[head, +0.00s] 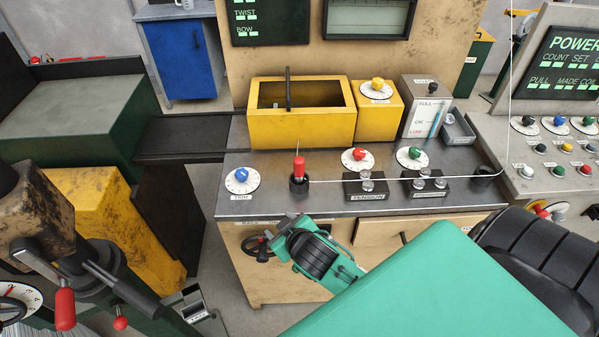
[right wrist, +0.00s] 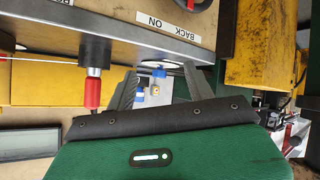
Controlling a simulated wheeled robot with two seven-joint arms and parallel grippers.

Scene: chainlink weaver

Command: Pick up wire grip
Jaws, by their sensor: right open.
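The wire grip (head: 299,167) is a red handle with a thin metal tip. It stands upright in a black holder on the metal bench top, and a thin pale wire runs right from it. In the right wrist view the red grip (right wrist: 92,93) shows with its dark holder, left of the fingers. My right gripper (right wrist: 158,84) is open and empty, with a blue knob showing beyond the gap between its fingers. In the head view my green right arm reaches in front of the bench, its hand below the grip; the fingertips are hard to make out. My left gripper is not in view.
A blue-knobbed dial (head: 241,180) lies left of the grip, a red-knobbed dial (head: 358,159) to its right. The open yellow bin (head: 300,127) stands behind. A handwheel (head: 258,247) juts from the bench front.

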